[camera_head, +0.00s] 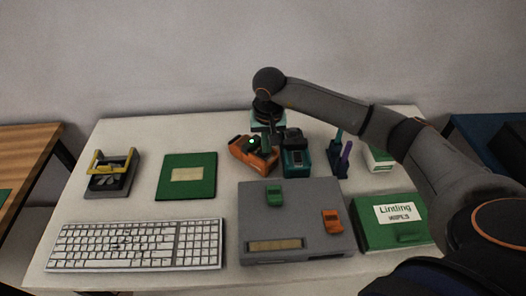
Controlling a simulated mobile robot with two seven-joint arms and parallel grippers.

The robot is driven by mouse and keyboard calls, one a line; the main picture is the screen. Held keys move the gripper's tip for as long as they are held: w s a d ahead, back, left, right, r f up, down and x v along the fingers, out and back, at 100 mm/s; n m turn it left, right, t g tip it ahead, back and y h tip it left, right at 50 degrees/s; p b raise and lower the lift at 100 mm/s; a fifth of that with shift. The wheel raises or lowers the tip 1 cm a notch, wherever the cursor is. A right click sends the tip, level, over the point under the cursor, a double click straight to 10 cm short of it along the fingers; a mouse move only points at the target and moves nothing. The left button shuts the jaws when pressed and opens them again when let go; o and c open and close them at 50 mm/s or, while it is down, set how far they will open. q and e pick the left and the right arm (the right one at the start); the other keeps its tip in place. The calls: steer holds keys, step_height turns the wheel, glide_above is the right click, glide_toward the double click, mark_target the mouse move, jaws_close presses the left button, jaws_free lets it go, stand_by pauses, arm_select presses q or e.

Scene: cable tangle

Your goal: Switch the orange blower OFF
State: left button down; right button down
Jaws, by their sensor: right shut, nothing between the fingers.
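The orange blower (241,152) lies on the white table, towards the back middle. Its front part shows; my right gripper (266,147) hides some of its right side. The gripper points down from above, is shut with nothing in it, and is at the blower's top right. I cannot tell whether the fingers touch it. A small green spot (257,140) shows by the fingers; I cannot tell whether it is a lamp on the blower. My left gripper is not in view.
A teal device (297,160) stands close to the blower's right. A grey case (290,222) lies in front, a keyboard (135,246) front left, a green book (187,160) left.

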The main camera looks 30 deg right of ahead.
steer(key=shift+f+b, duration=0.3)
steer(key=shift+f, duration=0.15)
steer(key=shift+r, duration=0.1)
steer(key=shift+r+p, duration=2.15)
steer(key=shift+r, duration=1.35)
